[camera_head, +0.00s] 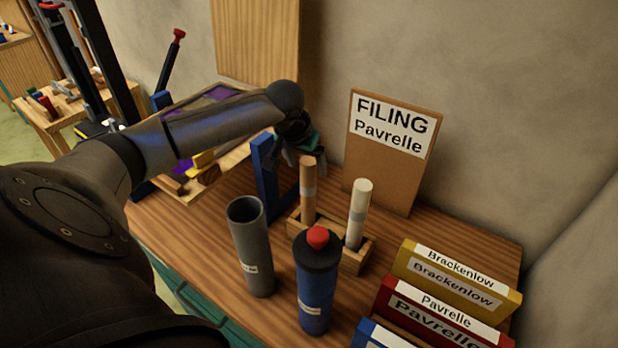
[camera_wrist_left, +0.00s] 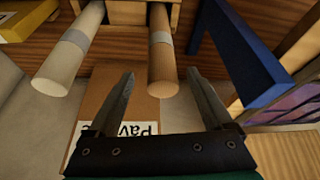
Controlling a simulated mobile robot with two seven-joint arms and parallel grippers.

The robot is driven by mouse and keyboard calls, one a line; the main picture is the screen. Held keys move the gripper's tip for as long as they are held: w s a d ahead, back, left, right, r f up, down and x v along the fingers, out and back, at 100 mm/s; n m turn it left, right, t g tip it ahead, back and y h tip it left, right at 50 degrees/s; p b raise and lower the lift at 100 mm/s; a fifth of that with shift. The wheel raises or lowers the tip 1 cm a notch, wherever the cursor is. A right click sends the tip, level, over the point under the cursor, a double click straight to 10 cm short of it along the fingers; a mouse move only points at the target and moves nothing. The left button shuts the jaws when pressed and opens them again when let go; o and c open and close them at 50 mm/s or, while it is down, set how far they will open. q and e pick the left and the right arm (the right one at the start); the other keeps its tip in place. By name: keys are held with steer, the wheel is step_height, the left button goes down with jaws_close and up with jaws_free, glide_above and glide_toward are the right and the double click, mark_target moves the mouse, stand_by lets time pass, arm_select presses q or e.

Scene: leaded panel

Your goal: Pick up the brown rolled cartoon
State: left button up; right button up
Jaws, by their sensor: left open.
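The brown rolled cartoon (camera_head: 308,188) stands upright in a wooden rack (camera_head: 354,259), with a grey band around its middle. A white roll (camera_head: 358,212) stands in the same rack to its right. My left gripper (camera_head: 318,162) is behind the top of the brown roll, partly hidden by it. In the left wrist view the open left gripper (camera_wrist_left: 165,95) has its fingers on either side of the brown roll's end (camera_wrist_left: 163,80), with gaps on both sides. The white roll (camera_wrist_left: 70,50) lies outside the fingers. My right gripper is not in view.
A grey open tube (camera_head: 250,245) and a blue tube with a red knob (camera_head: 316,285) stand in front of the rack. A blue upright post (camera_head: 264,175) is close on the left. Labelled boxes (camera_head: 440,310) are at the right. A "FILING Pavrelle" board (camera_head: 385,185) leans behind.

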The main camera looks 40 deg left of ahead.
mark_target(308, 200)
arm_select(q)
steer(key=shift+x, duration=3.8)
steer(key=shift+a, duration=0.15)
steer(key=shift+r, duration=0.1)
jaws_close()
